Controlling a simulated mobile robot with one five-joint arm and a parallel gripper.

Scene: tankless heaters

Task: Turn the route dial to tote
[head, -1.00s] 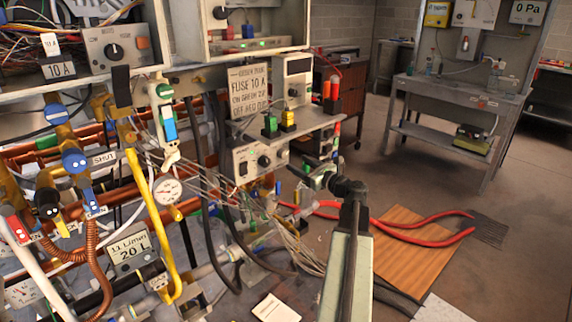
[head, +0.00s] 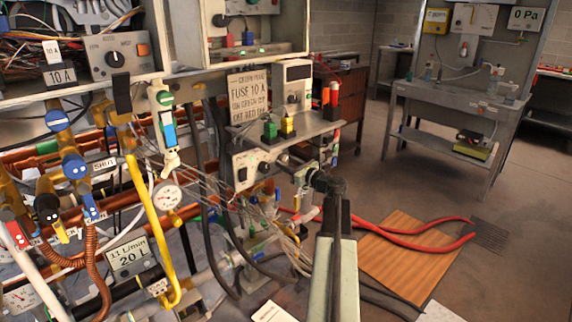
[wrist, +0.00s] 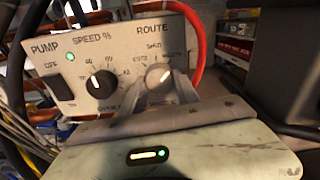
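The pump panel (wrist: 62,97) is a pale box with a PUMP switch, a SPEED % dial (wrist: 102,84) and the ROUTE dial (wrist: 158,76) at its right. The route dial is grey with a light mark toward its upper right; its small position labels are partly hidden or too blurred to read surely. In the head view the panel (head: 240,172) sits under the small shelf. My gripper (head: 304,172) is just right of the panel there. In the wrist view my gripper (wrist: 163,90) has grey finger parts close around the route dial; contact and finger gap are unclear.
A shelf (head: 322,124) with coloured blocks overhangs the panel. Loose wires (head: 290,238) and a black hose (head: 205,235) hang below. A red hose (wrist: 200,45) passes right of the panel in the wrist view. Open floor lies to the right, with a wooden board (head: 395,260).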

